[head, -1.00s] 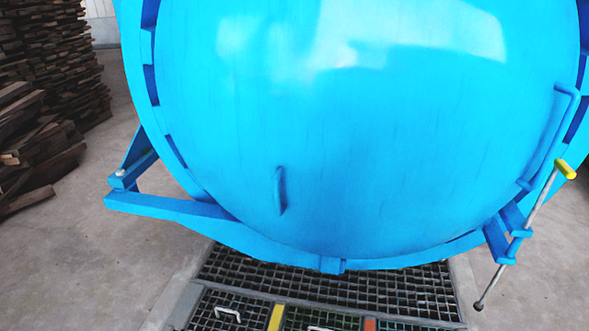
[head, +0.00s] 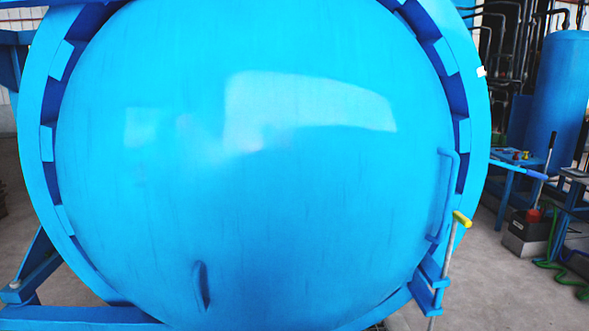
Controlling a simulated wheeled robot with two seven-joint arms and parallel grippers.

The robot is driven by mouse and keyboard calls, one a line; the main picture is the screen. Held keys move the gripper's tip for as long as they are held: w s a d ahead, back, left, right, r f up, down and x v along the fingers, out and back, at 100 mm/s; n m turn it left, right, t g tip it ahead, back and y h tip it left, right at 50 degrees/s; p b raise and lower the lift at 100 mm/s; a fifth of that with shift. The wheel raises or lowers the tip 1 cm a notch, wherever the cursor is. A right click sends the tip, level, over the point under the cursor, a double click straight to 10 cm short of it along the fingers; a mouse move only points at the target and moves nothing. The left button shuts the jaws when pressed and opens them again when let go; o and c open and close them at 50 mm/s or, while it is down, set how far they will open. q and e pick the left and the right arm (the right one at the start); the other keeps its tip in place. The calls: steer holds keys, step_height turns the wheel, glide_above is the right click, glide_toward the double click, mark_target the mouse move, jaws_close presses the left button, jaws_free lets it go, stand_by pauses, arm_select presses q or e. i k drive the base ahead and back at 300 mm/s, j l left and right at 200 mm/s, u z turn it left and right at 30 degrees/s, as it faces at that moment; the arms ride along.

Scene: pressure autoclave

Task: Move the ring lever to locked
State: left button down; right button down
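A metal lever rod with a yellow grip (head: 462,218) stands at the lower right edge of the round blue door (head: 250,200). The rod leans slightly, its grip uppermost, and passes by a blue bracket (head: 428,290) on the blue locking ring (head: 478,130). Its lower end is cut off by the bottom of the picture. I cannot tell from this view whether the ring is locked. The door sits within the ring, with blocky lugs around its rim. Neither of my grippers is in view.
A blue bar handle (head: 447,195) and a small handle (head: 201,286) are on the door. A blue hinge frame (head: 40,270) stands at lower left. At right are a blue tank (head: 560,95), a small control stand (head: 515,158) and a green hose (head: 560,268). Some floor (head: 480,270) beside the lever is clear.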

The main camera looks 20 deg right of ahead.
mark_target(536, 175)
steer(key=z, duration=1.7)
steer(key=i+l+z, duration=0.4)
steer(key=i, duration=0.2)
steer(key=i+l+z, duration=0.3)
steer(key=i, duration=0.4)
steer(key=i+j+z, duration=0.1)
steer(key=i+z, duration=0.2)
steer(key=i, duration=0.35)
steer(key=i+l+u, duration=0.1)
steer(key=i, duration=0.65)
steer(key=i+l+u, duration=0.15)
steer(key=i, duration=0.65)
steer(key=i+l+u, duration=0.1)
steer(key=i+u, duration=0.15)
steer(key=i+l+u, duration=0.2)
steer(key=i, duration=0.25)
